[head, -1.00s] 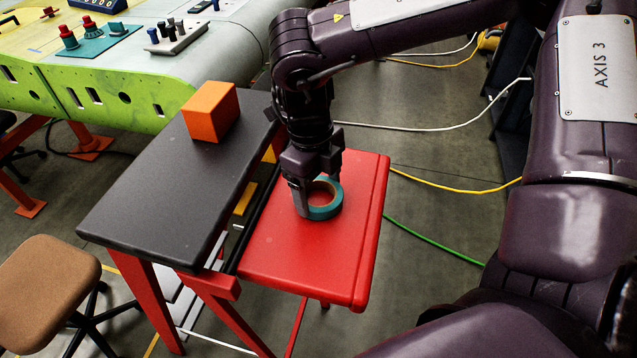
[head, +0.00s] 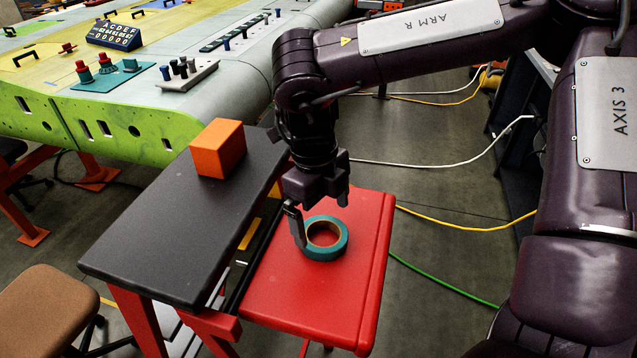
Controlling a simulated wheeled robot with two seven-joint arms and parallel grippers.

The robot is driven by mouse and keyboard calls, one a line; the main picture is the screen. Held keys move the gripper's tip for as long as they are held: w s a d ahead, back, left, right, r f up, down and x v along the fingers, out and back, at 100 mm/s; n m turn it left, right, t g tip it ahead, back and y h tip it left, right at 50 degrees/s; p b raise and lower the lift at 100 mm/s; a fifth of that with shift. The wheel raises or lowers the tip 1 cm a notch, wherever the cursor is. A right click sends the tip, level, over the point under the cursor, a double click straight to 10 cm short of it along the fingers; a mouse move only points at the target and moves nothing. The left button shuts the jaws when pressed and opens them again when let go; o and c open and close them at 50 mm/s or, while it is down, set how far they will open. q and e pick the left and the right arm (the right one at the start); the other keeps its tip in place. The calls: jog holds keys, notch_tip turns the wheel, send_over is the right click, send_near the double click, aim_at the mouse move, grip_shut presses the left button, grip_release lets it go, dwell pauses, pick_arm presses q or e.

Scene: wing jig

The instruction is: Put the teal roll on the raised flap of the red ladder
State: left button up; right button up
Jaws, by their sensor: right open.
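The teal roll (head: 341,250) lies flat on the raised red flap (head: 290,295) of the red ladder (head: 136,318). It rests near the middle of the flap, its hole facing up. My right gripper (head: 318,222) is open just above the far left side of the roll, fingers pointing down. One finger reaches down by the roll's left edge; the other is higher over its far side. I cannot tell whether a finger touches the roll. My left gripper is not in view.
An orange cube (head: 217,150) stands on the dark top platform (head: 180,225) left of the flap. A brown stool (head: 45,310) stands at lower left. The wing (head: 100,115) with its fixtures fills the upper left. Cables lie on the floor at right.

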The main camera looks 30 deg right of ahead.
notch_tip(320, 180, up, 9)
jog(key=w, duration=0.1)
jog(key=shift+a+b, duration=0.2)
jog(key=shift+b, duration=0.15)
